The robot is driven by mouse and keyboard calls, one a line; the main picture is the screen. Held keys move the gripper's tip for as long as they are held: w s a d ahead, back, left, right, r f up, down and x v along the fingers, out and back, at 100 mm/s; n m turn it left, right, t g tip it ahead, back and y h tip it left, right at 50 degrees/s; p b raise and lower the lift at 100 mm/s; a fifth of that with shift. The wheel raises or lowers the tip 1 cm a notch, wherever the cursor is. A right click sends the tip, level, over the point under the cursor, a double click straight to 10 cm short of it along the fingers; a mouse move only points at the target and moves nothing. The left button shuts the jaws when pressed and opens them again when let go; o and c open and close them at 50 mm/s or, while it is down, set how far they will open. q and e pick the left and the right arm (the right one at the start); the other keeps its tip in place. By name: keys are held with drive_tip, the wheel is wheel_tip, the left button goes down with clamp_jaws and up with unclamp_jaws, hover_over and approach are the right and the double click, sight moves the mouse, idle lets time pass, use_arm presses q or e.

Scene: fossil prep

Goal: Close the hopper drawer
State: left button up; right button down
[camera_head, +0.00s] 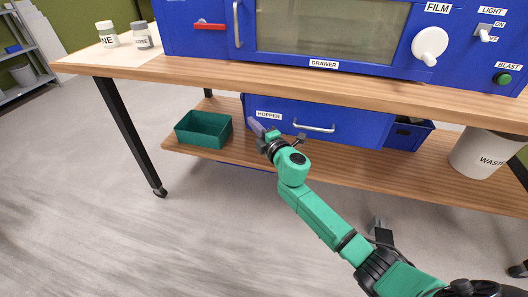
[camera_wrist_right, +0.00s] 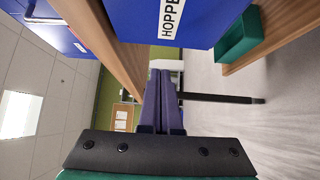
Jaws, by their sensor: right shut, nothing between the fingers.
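The hopper drawer (camera_head: 352,129) is the blue box front labelled HOPPER, with a silver bar handle (camera_head: 314,127), on the lower shelf under the bench. I cannot tell from this angle how far it stands out. My right gripper (camera_head: 256,127) is shut and empty, in front of the left part of the drawer front, left of the handle. Whether it touches the front is unclear. In the right wrist view its purple fingers (camera_wrist_right: 163,100) lie together, and the blue drawer front (camera_wrist_right: 215,22) with its label fills the top. My left gripper is not in view.
A green bin (camera_head: 203,130) stands on the shelf (camera_head: 440,178) left of the drawer. A blue bin (camera_head: 408,135) and a white waste bucket (camera_head: 483,153) stand to its right. The bench top (camera_head: 250,73) overhangs the drawer. The floor in front is mostly clear.

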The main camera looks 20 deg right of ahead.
drive_tip(key=v, duration=1)
drive_tip(key=d+f+m+g+h, duration=0.1)
drive_tip(key=d+f+m+g, duration=0.15)
drive_tip(key=f, duration=0.55)
drive_tip(key=d+f+m+g+h, duration=0.1)
drive_tip(key=d+f+m+h, duration=0.15)
drive_tip(key=f, duration=0.55)
drive_tip(key=s+d+f+m+g, duration=0.35)
drive_tip(key=s+f, duration=0.75)
drive_tip(key=f, duration=0.4)
drive_tip(key=s+d+f+m+g, duration=0.2)
drive_tip(key=s+f+m+g, duration=0.3)
drive_tip(key=s+f, duration=0.8)
drive_tip(key=s+a+f+m+g, duration=0.1)
drive_tip(key=s+f+m+g, duration=0.1)
drive_tip(key=s+f, duration=0.6)
drive_tip(key=s+a+f+m+g, duration=0.2)
drive_tip(key=s+f+m+g, duration=0.1)
drive_tip(key=s, duration=1)
use_arm(q)
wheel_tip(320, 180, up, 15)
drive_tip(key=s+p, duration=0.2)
drive_tip(key=p, duration=1.3)
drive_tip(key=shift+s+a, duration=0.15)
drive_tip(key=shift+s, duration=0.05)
use_arm(e)
wheel_tip(320, 180, up, 14)
drive_tip(key=shift+w+d+r, duration=0.2)
drive_tip(key=shift+w+d, duration=0.1)
drive_tip(key=shift+d, duration=0.1)
